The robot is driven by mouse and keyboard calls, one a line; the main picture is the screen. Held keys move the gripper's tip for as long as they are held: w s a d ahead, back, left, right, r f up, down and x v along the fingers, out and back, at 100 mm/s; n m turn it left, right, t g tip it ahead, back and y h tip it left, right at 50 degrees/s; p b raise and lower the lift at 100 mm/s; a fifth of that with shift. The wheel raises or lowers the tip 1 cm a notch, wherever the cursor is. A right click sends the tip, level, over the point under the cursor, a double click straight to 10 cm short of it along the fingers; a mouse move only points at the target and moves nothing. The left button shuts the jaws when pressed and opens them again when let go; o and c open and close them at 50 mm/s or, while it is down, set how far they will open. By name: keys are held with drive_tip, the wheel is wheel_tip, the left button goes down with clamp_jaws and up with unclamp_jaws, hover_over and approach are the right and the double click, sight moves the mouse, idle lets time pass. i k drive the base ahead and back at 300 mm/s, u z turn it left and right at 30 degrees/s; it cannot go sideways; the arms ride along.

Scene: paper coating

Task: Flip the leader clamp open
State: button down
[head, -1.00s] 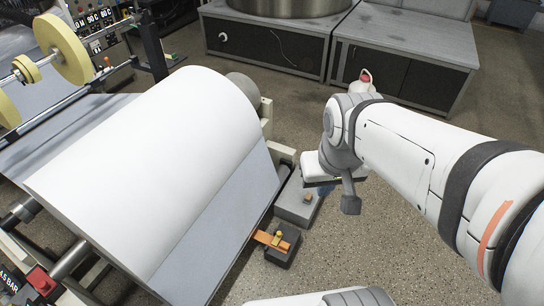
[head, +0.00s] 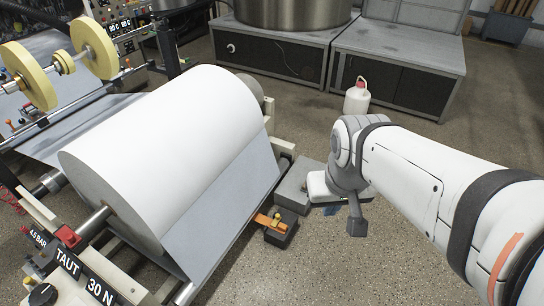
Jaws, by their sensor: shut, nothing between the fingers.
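The leader clamp, seen as an orange lever (head: 263,220) with a small yellow knob, lies nearly flat on a dark block. It is by the front right edge of the grey leader sheet (head: 218,226) that hangs from the white paper roll (head: 165,140). My gripper (head: 320,190) is at the end of my white arm, to the right of the clamp and apart from it in the picture. My wrist partly hides it; the fingertips are not clear. It appears shut and holds nothing visible.
A grey block (head: 291,184) stands just behind the clamp, close to my gripper. A white bottle (head: 356,100) stands behind my arm, near low dark cabinets (head: 400,80). Signs and a red part (head: 68,236) are at lower left. The floor in front is open.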

sight(278, 219)
drive_tip(key=u, duration=0.15)
drive_tip(key=i, duration=0.9)
drive_tip(key=z, duration=0.05)
